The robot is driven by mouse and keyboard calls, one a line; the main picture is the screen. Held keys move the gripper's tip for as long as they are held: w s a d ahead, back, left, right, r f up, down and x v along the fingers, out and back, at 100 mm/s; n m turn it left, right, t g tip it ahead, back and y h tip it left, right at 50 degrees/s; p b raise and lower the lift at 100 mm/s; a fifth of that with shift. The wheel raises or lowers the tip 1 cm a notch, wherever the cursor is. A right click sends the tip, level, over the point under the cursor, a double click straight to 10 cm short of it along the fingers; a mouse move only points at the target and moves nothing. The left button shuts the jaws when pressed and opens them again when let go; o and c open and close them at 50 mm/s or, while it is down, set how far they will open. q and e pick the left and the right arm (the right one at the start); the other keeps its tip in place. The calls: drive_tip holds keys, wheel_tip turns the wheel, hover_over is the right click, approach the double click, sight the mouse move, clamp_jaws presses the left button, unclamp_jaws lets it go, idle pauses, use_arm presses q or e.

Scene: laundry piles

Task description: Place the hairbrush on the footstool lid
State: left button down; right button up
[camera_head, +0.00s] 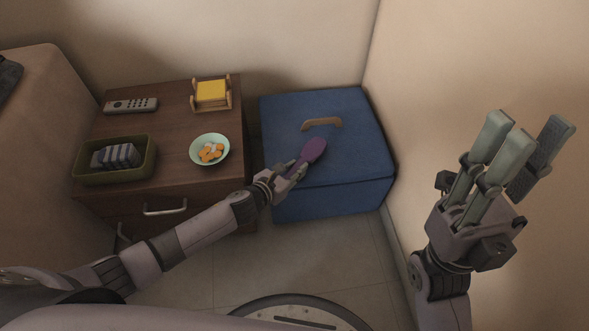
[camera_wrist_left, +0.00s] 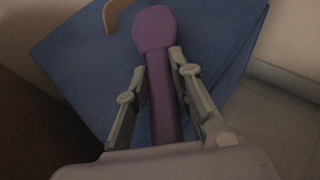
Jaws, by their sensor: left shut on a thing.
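The purple hairbrush (camera_head: 312,152) is held in my left gripper (camera_head: 293,168), which is shut on its handle. It also shows in the left wrist view (camera_wrist_left: 154,30), its head pointing away from the gripper. The blue footstool (camera_head: 283,115) has a lid with a tan handle (camera_head: 321,123) and stands right of the wooden cabinet. The hairbrush is over the front part of the lid. I cannot tell whether it touches the lid. My right gripper (camera_head: 522,135) is raised at the right near the wall, with its fingers pointing up and nothing visible between them.
The wooden cabinet (camera_head: 172,125) left of the footstool bears a remote (camera_head: 131,105), a yellow item in a wooden holder (camera_head: 211,91), a green bowl with orange pieces (camera_head: 225,152) and an olive tray (camera_head: 149,169). A wall stands close right of the footstool.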

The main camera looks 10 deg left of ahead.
use_arm(q)
drive_tip(key=shift+f, duration=0.2)
drive_tip(key=c, duration=1.4)
unclamp_jaws()
drive_tip(key=shift+r, duration=0.1)
